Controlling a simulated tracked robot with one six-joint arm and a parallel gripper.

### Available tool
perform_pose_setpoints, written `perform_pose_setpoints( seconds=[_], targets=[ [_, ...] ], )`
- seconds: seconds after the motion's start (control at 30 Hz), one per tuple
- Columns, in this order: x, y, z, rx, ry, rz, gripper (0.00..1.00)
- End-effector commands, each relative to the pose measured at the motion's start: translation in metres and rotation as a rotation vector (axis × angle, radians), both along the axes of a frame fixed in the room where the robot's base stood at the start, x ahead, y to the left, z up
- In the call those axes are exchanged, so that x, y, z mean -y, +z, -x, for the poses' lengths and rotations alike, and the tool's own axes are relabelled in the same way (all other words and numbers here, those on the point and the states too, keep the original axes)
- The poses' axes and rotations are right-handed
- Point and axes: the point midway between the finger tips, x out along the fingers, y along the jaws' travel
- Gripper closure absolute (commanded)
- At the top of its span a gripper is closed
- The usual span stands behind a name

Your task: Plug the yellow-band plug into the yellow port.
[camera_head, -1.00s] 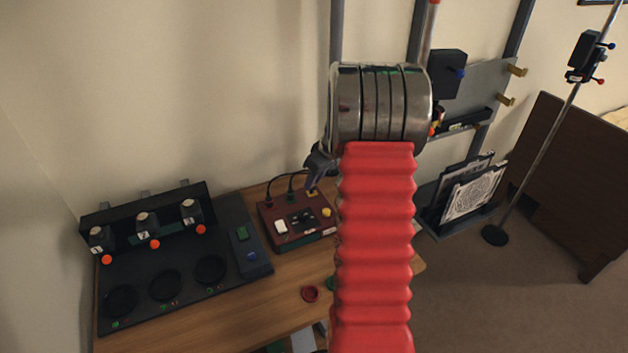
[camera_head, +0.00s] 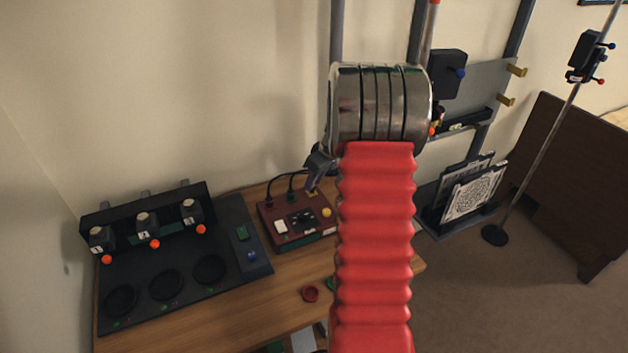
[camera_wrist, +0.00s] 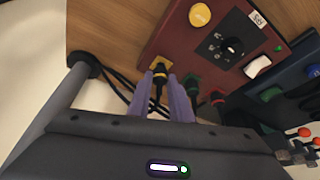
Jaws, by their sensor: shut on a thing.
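The yellow-band plug (camera_wrist: 159,80) is black with a yellow band, and a black cord trails from it. My gripper (camera_wrist: 160,75) has its two purple fingers shut on it in the wrist view. The plug's tip is at the yellow port (camera_wrist: 166,62) on the edge of the red box (camera_wrist: 180,40). I cannot tell how deep it sits. In the head view, my gripper (camera_head: 314,176) hangs over the back right corner of the red box (camera_head: 282,240). The yellow port (camera_head: 311,193) shows just below the fingers, and the plug is mostly hidden.
A green plug (camera_wrist: 192,84) and a red plug (camera_wrist: 217,98) stand in the box beside my right finger. The box also has a yellow button (camera_wrist: 200,15), a black dial (camera_wrist: 232,46) and a white switch (camera_wrist: 258,66). A dark panel (camera_head: 190,290) lies left of the box.

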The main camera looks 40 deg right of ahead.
Motion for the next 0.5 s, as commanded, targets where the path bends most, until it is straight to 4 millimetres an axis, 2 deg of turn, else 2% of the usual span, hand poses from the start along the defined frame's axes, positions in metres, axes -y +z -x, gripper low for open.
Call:
perform_pose_setpoints(
  seconds=[0.5],
  targets=[
    [0.0002, -0.0077, 0.0003, 0.000, -0.001, -0.001, 1.00]
  ],
)
